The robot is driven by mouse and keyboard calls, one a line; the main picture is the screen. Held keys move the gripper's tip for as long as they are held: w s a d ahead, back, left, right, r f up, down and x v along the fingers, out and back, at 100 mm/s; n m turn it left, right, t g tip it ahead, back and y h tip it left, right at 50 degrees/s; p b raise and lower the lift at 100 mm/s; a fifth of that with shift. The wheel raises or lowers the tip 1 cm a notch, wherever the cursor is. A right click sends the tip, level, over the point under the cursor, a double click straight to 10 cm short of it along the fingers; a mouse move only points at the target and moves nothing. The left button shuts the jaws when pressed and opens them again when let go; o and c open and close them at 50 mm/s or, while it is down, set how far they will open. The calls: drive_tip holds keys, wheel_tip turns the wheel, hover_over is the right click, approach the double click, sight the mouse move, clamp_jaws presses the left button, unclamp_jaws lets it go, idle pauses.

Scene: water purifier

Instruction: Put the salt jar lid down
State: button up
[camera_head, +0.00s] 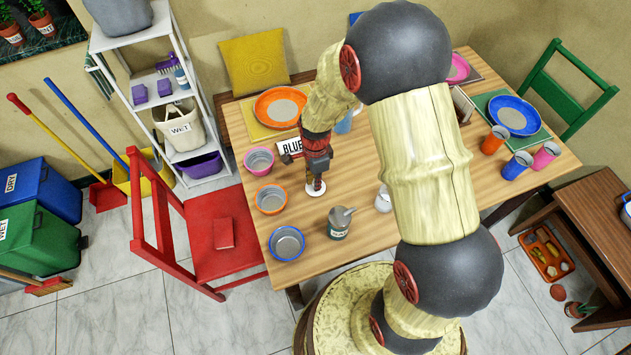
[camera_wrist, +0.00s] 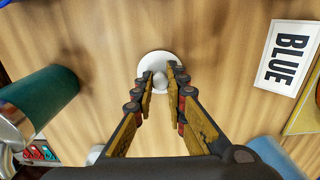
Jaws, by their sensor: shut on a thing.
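My gripper (camera_wrist: 160,82) points down over the wooden table (camera_head: 350,235), its two fingers shut on the round knob of a white lid (camera_wrist: 151,62). In the head view the lid (camera_head: 315,190) shows as a white disc under my gripper (camera_head: 317,180). It is low over the tabletop; I cannot tell whether it touches the wood. A small white jar (camera_head: 383,201), possibly the salt jar, stands to the right, partly hidden by my arm.
A grey-green labelled container (camera_head: 339,224) stands just below the lid. Pink (camera_head: 259,161), orange (camera_head: 270,199) and blue (camera_head: 287,243) bowls line the left edge. A BLUE sign (camera_wrist: 288,58) lies close by. Bare wood surrounds the lid.

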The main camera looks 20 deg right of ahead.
drive_tip(key=shift+f, duration=0.1)
drive_tip(key=o, duration=0.8)
wheel_tip(320, 180, up, 20)
drive_tip(key=s+n+t+p, duration=0.1)
drive_tip(key=s+n+p, duration=0.1)
drive_tip(key=n+p, duration=0.15)
drive_tip(key=s+r+n+t, duration=0.1)
drive_tip(key=s+r+n, duration=0.3)
drive_tip(key=s+r, duration=0.1)
drive_tip(key=s+r+n+t, duration=0.2)
drive_tip(key=s+r+n, duration=0.3)
drive_tip(key=s+r, duration=0.1)
drive_tip(key=s+r+n+t, duration=0.1)
drive_tip(key=s+r+n, duration=0.4)
drive_tip(key=r, duration=0.2)
drive_tip(key=shift+s+r+n+t, duration=0.25)
drive_tip(key=shift+r+t, duration=0.05)
